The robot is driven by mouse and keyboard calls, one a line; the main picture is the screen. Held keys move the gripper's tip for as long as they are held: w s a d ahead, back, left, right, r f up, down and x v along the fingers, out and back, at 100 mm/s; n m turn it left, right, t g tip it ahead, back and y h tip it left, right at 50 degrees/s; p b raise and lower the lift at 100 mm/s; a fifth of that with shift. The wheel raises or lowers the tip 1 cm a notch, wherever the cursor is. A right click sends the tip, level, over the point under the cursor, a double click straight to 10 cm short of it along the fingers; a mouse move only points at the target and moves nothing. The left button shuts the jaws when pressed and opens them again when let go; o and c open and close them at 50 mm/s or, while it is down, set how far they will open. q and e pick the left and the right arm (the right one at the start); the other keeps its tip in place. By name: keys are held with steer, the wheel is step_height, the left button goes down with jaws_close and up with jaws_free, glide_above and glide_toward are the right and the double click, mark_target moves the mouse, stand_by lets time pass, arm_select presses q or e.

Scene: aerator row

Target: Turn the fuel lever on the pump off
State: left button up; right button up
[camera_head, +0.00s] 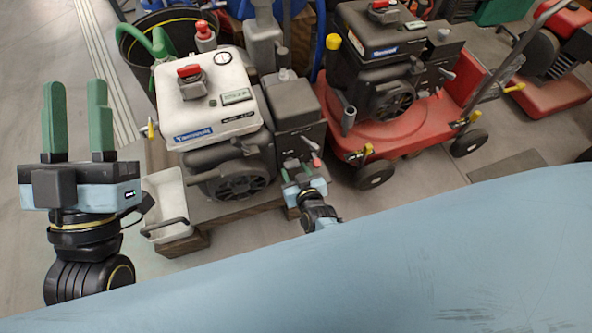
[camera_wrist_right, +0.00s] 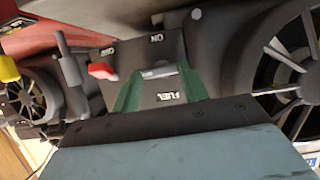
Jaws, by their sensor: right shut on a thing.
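The pump (camera_head: 213,108) is the white-topped machine with a red cap and blue label, on a wooden pallet. My right gripper (camera_head: 299,167) is at the dark box on its right side. In the right wrist view, its green fingers (camera_wrist_right: 158,82) are shut on the fuel lever (camera_wrist_right: 160,72), a grey bar above the word FUEL. A red tip (camera_wrist_right: 101,70) shows just left of the left finger, near printed position marks; the finger hides the part between. The red tip also shows in the head view (camera_head: 316,161). My left gripper (camera_head: 76,120) is open and empty, left of the pump.
A red machine with a black engine (camera_head: 385,135) stands close on the pump's right. A white tray (camera_head: 167,200) sits at the pump's left front, and a black bucket (camera_head: 145,70) stands behind. A light blue surface fills the front. Floor is clear at far left.

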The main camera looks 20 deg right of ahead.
steer(key=o, duration=1)
